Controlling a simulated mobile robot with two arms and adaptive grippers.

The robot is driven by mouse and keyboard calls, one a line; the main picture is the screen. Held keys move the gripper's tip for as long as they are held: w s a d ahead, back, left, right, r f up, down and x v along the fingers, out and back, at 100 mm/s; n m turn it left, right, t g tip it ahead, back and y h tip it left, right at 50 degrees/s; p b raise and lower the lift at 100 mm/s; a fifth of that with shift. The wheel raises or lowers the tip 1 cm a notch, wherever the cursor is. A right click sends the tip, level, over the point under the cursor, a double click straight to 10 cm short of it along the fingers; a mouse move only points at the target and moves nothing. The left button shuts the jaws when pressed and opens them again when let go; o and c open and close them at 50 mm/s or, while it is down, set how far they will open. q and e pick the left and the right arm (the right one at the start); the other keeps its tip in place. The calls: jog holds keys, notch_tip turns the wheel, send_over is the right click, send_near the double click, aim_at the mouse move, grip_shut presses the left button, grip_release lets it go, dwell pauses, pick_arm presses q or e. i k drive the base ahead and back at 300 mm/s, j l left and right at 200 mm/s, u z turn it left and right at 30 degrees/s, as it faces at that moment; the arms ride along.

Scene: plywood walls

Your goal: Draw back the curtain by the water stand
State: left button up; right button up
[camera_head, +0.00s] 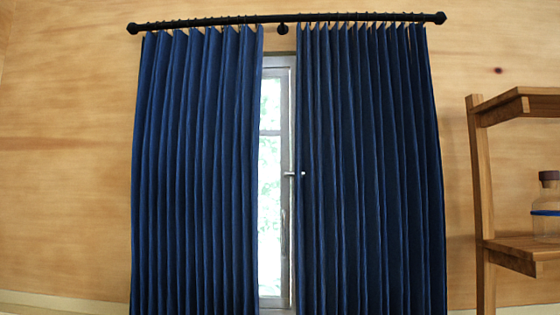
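Two dark blue pleated curtain panels hang from a black rod. The left curtain (195,170) covers the window's left side. The right curtain (368,170) covers its right side, and its outer edge hangs left of a wooden stand. The two panels are apart, with a narrow strip of the window (270,180) showing between them. The wooden stand (481,200) at the right edge holds a bottle (548,205) with a brown stopper and a blue band; this may be the water stand. Neither gripper shows in the head view.
The black curtain rod (230,20) has round end knobs and a middle bracket. A window handle (295,174) shows at the right curtain's inner edge. Bare plywood wall (65,150) lies left of the curtains. A narrow strip of wall separates the right curtain from the stand.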

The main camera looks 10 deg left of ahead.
aim_at(253, 52)
jog(key=i+j, duration=0.1)
jog(key=j, duration=0.25)
jog(key=i+j+z, duration=0.15)
jog(key=j, duration=0.25)
jog(key=i+j, duration=0.1)
jog(key=j, duration=0.25)
jog(key=l+u, duration=0.45)
jog(key=l, duration=0.3)
jog(key=l+u, duration=0.5)
jog(key=l, duration=0.25)
jog(key=k, duration=0.05)
